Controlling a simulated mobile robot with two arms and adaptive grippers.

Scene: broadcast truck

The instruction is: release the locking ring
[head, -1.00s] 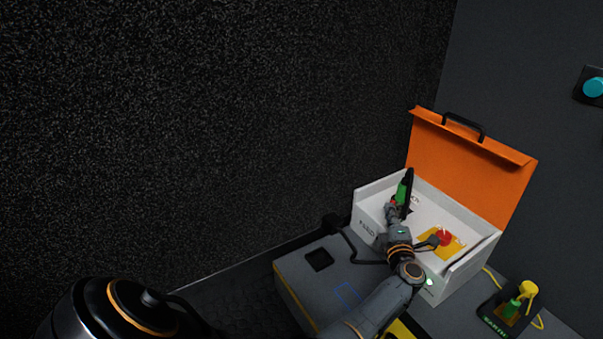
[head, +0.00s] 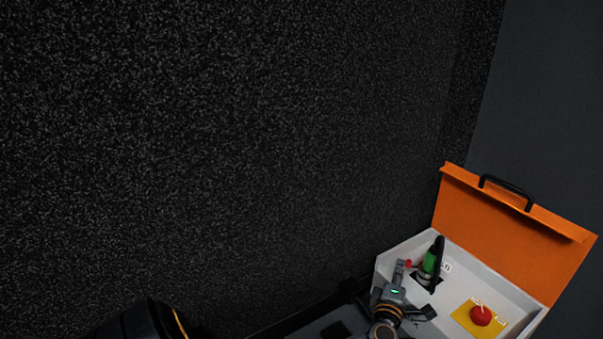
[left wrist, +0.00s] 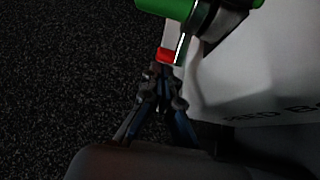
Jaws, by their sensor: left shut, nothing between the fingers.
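A green plug (head: 431,260) with a black handle or cable beside it stands in the white box. A grey metallic ring (head: 428,274) circles its lower part, with a small red tab (head: 408,264) on the left. My left gripper (head: 400,265) is just left of the tab, shut and empty. In the left wrist view, the shut fingertips (left wrist: 160,70) are at or just short of the red tab (left wrist: 166,55); I cannot tell if they touch. The metallic ring (left wrist: 194,28) and green plug (left wrist: 168,8) are beyond, partly cut off. My right gripper is not in view.
The white box (head: 392,262) has its orange lid (head: 505,235) standing open, with a black handle (head: 507,192). A red knob (head: 481,316) on a yellow plate is inside, right of the plug.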

